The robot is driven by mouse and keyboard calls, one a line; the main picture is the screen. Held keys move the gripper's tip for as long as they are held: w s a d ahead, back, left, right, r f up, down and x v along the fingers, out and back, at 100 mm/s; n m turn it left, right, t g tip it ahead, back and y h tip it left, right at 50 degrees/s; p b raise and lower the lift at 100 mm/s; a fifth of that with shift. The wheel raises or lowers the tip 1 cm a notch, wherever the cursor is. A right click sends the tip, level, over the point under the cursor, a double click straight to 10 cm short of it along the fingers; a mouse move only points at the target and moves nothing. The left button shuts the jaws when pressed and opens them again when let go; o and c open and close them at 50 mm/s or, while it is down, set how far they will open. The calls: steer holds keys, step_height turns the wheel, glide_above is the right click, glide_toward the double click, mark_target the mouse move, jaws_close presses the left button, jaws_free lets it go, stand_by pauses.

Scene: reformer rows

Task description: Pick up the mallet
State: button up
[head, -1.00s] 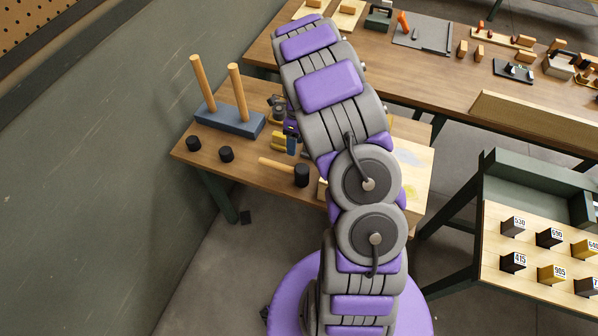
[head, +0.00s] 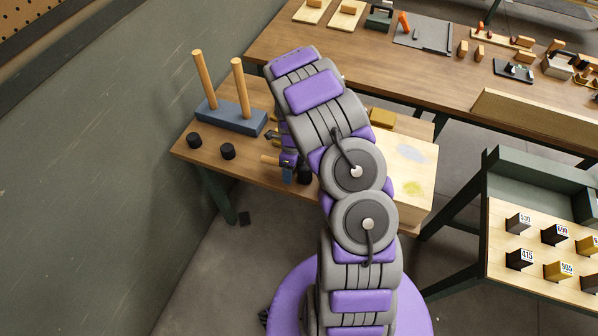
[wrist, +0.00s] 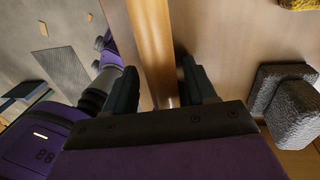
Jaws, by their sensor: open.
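The mallet lies on the low wooden bench. My gripper (head: 287,168) is over the handle. In the wrist view the handle (wrist: 152,40) runs between the two dark fingers of my open gripper (wrist: 158,82), with a gap visible on its right side. Contact with the left finger cannot be told. The mallet head is not clear in the wrist view.
A blue base (head: 232,118) with two wooden pegs stands behind on the bench (head: 215,165). Dark stepped blocks (wrist: 285,100) lie right of the fingers in the wrist view. A yellow block (head: 382,117) is behind my arm.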

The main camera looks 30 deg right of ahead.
steer(key=shift+a, duration=0.1)
steer(key=shift+s+d, duration=0.1)
steer(key=shift+d, duration=0.6)
steer(key=c, duration=0.4)
steer(key=shift+f, duration=0.1)
steer(key=shift+c, duration=0.9)
steer(key=shift+a, duration=0.45)
jaws_close()
